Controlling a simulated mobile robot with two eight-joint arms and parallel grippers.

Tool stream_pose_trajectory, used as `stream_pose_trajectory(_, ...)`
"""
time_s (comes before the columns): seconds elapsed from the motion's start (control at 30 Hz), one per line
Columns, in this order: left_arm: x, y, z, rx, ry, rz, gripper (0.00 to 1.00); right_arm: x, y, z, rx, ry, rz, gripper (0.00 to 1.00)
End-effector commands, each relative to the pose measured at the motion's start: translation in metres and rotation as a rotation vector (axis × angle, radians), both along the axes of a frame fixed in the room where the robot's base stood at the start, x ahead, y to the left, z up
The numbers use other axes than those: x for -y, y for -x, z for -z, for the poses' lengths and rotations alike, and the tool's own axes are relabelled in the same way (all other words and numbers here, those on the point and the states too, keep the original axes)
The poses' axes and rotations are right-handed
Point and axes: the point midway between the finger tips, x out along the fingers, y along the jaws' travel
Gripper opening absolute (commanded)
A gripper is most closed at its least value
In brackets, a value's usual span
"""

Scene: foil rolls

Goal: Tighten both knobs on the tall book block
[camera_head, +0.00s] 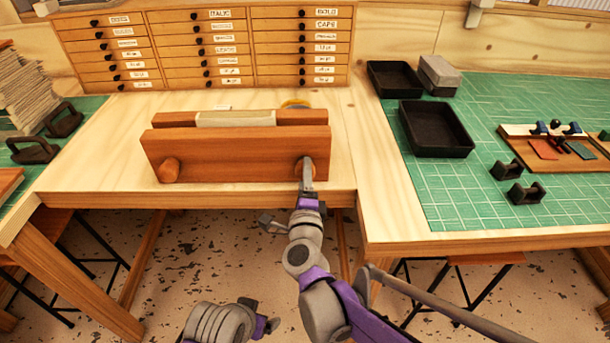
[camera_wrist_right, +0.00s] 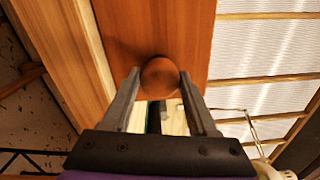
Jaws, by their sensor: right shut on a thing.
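A wooden press (camera_head: 235,150) stands near the front of the pale bench, with a cream book block (camera_head: 236,119) between its two boards. Its front board carries two round wooden knobs: the left knob (camera_head: 169,170) is free, and the right knob (camera_head: 298,169) is partly hidden by my right gripper (camera_head: 306,172). In the right wrist view the right knob (camera_wrist_right: 159,78) sits between the fingertips of my right gripper (camera_wrist_right: 160,88), which is shut on it.
Labelled drawers (camera_head: 215,45) stand behind the press. Black trays (camera_head: 435,130) and small black weights (camera_head: 525,193) are on the green mat (camera_head: 470,195) at right. More black weights (camera_head: 35,150) lie at left. The bench top left of the press is clear.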

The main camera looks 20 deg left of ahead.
Motion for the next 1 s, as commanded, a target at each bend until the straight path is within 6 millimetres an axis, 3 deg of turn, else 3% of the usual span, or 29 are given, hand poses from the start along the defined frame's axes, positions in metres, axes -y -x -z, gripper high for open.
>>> stream_pose_trajectory(1.0, 0.0, -0.001, -0.008, 0.003, 0.0, 0.0, 0.89, -0.0001, 0.0006, -0.0004, -0.264, -0.927, 0.0, 0.03)
